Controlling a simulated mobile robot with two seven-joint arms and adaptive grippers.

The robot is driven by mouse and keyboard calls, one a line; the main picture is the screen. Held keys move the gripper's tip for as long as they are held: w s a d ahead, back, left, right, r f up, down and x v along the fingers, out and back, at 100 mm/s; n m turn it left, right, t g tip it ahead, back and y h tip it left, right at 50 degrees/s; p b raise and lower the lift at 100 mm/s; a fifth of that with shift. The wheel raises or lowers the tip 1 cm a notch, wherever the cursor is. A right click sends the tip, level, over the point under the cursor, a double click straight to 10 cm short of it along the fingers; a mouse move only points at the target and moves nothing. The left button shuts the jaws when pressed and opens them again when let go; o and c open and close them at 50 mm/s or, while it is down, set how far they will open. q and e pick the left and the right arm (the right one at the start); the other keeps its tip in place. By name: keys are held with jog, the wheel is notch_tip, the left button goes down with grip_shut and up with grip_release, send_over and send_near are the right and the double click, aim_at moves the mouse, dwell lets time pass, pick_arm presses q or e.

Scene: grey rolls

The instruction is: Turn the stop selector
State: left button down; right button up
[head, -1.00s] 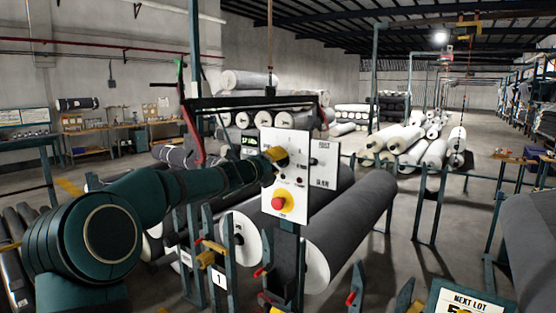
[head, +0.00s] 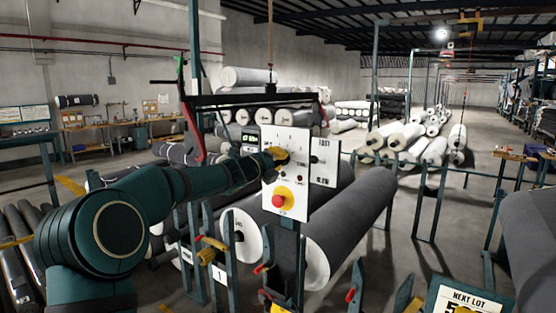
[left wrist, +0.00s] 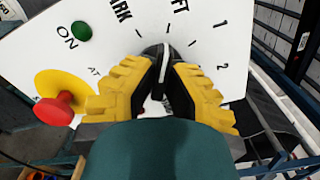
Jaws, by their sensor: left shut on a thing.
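The selector is a black knob (left wrist: 166,49) with a white pointer line on the white control panel (head: 300,205). In the left wrist view, the pointer points nearly straight up, among printed ticks and partly covered labels ending in "RK" and "FT", with "1" and "2" to the right. My left gripper (left wrist: 160,72) has its yellow ribbed fingers closed on either side of the knob. In the head view, the left gripper (head: 276,155) is at the panel's upper part and hides the knob. My right gripper is not in view.
A red mushroom button (head: 279,201) on a yellow disc sits below the selector, close to the fingers in the wrist view. A green button (left wrist: 81,31) is at upper left there. A large grey roll (head: 350,225) lies behind the panel. Posts stand in front.

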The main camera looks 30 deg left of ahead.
pick_arm(q)
jog(key=n+p, duration=0.2)
jog(key=n, duration=0.1)
jog(key=shift+r, duration=0.2)
jog(key=shift+n+p, duration=1.4)
jog(key=shift+n, duration=0.9)
jog(key=c, duration=1)
grip_release()
jog(key=shift+w+f, duration=0.1)
jog(key=shift+f, duration=0.05)
jog(key=s, duration=1.2)
jog(key=shift+a, duration=0.4)
